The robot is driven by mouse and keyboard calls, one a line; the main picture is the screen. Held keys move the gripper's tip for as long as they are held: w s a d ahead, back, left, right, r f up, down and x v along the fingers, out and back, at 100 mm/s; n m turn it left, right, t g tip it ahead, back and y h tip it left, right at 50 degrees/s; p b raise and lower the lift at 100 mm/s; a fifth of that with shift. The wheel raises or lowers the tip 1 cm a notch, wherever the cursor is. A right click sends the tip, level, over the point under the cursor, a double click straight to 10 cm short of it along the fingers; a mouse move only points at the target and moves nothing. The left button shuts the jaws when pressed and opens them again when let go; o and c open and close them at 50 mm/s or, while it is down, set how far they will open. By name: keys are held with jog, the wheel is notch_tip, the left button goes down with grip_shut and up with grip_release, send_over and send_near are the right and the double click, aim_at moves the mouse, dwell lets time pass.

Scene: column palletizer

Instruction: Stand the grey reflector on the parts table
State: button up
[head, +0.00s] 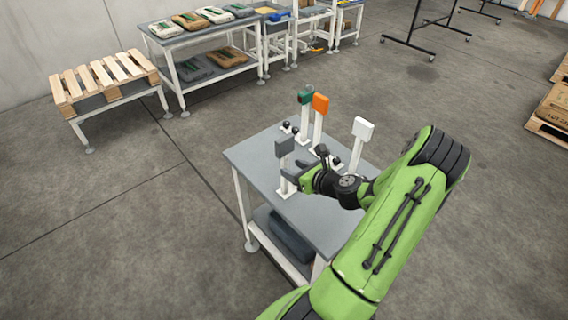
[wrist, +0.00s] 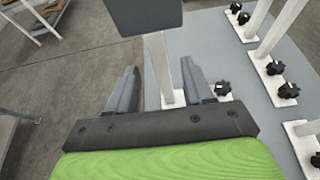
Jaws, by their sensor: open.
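The grey reflector (head: 285,147) stands upright on a white post on the parts table (head: 258,150), at the table's left side. In the wrist view the dark grey head of the reflector (wrist: 146,14) is at the top, with its white post (wrist: 160,70) running down between my fingers. My gripper (head: 290,178) is at the post, below the reflector's head. In the wrist view my gripper (wrist: 160,85) is open, with one finger on each side of the post and visible gaps. The post's foot is partly hidden by my gripper.
Green (head: 306,97), orange (head: 320,104) and white (head: 362,130) reflectors stand on the same table, with black knobs at their bases. A dark object (head: 292,238) lies on the lower shelf. A pallet stand (head: 105,82) and a bench with packages (head: 205,38) are behind; open floor surrounds the table.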

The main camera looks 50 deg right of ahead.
jog(key=d+v, duration=0.1)
jog(key=v, duration=0.4)
jog(key=w+a+r+n+g+y, duration=0.2)
jog(key=a+r+n+g, duration=0.1)
jog(key=a+n, duration=0.65)
jog(key=w+a+r+n+g+y, duration=0.2)
jog(key=a+r+n+g, duration=0.15)
jog(key=a+n, duration=0.6)
jog(key=s+a+r+n+h, duration=0.1)
jog(key=s+a+r+n, duration=0.4)
jog(key=n, duration=0.4)
jog(key=s+a+r+n+g+h, duration=0.1)
jog(key=s+a+r+n, duration=0.5)
jog(key=s+a+n, duration=0.2)
jog(key=shift+s+n+h, duration=0.3)
jog(key=shift+s+n, duration=0.3)
jog(key=shift+s, duration=0.4)
jog(key=shift+a+r+g, duration=0.1)
jog(key=shift+r+g, duration=0.05)
jog(key=shift+g, duration=0.1)
